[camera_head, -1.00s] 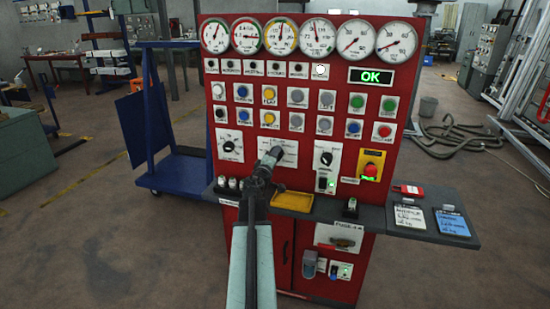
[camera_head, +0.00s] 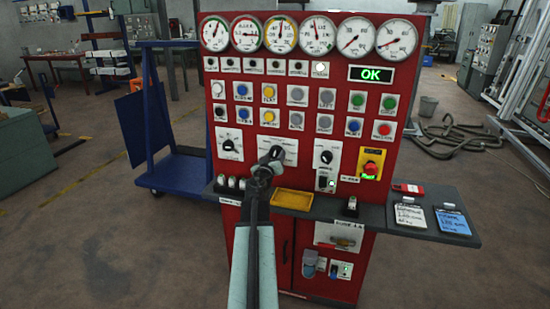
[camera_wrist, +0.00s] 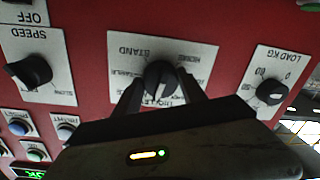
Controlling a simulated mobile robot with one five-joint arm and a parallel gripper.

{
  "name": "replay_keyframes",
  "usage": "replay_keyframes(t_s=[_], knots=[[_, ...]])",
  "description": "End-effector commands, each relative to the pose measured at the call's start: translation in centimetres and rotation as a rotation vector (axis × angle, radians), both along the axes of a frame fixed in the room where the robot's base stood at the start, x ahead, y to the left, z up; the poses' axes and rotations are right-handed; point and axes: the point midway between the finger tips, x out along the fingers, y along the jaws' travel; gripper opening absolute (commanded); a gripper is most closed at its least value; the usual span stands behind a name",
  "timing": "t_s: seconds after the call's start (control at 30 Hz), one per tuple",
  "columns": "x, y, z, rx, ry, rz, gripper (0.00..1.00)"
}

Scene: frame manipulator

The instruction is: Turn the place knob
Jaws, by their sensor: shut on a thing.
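The middle knob (camera_wrist: 160,77) is black and round with a ridged grip, on a white plate (camera_wrist: 119,68) of the red panel. The plate's print reads upside down in the wrist view, and the word "STAND" shows. My gripper (camera_wrist: 160,82) has one dark finger on each side of this knob and is shut on it. In the head view my gripper (camera_head: 271,156) is at the middle white plate (camera_head: 289,146) and largely hides the knob. The knob's exact pointer setting is not clear.
A speed knob (camera_wrist: 30,71) and a load knob (camera_wrist: 271,92) flank the middle one. Several buttons and gauges fill the red panel (camera_head: 305,170). A grey shelf (camera_head: 325,210) with a yellow tray (camera_head: 292,200) juts out below. A blue cart (camera_head: 176,172) stands left.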

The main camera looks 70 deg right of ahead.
Motion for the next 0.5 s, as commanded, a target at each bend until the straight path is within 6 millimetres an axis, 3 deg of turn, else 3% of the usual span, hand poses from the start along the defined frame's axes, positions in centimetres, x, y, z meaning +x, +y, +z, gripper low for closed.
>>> replay_keyframes(t_s=[0.5], knots=[[0.06, -0.01, -0.15, 0.023, -0.426, -0.002, 0.08]])
